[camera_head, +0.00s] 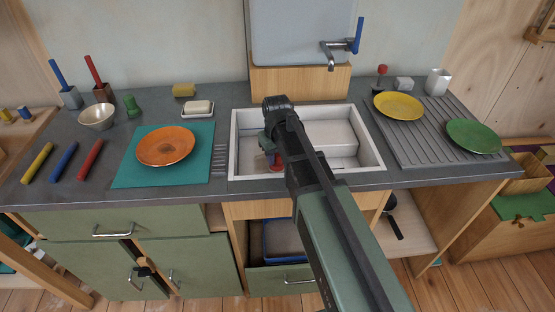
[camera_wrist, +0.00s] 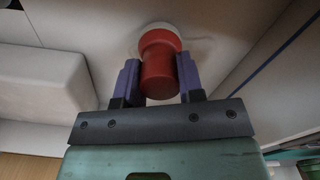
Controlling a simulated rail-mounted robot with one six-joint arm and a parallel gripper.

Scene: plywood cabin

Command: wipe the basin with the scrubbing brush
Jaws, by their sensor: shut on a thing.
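The white basin (camera_head: 237,150) is set into the grey counter, with a raised white block in its right part. My gripper (camera_head: 268,148) is over the left part of the basin, pointing down. In the wrist view my gripper (camera_wrist: 160,82) has its two purple fingers closed on the red handle of the scrubbing brush (camera_wrist: 162,65). The brush's pale head is at or very near the basin floor; I cannot tell whether it presses on it. In the head view the brush (camera_head: 276,166) shows only partly, with my arm covering its surroundings.
A tap (camera_head: 335,55) with a blue lever stands behind the basin. An orange plate (camera_head: 166,146) on a teal mat (camera_head: 200,165) lies to the left, near a soap dish (camera_head: 198,108). A drainer (camera_head: 425,135) with a yellow plate (camera_head: 398,106) and green plate (camera_head: 473,136) is at right.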

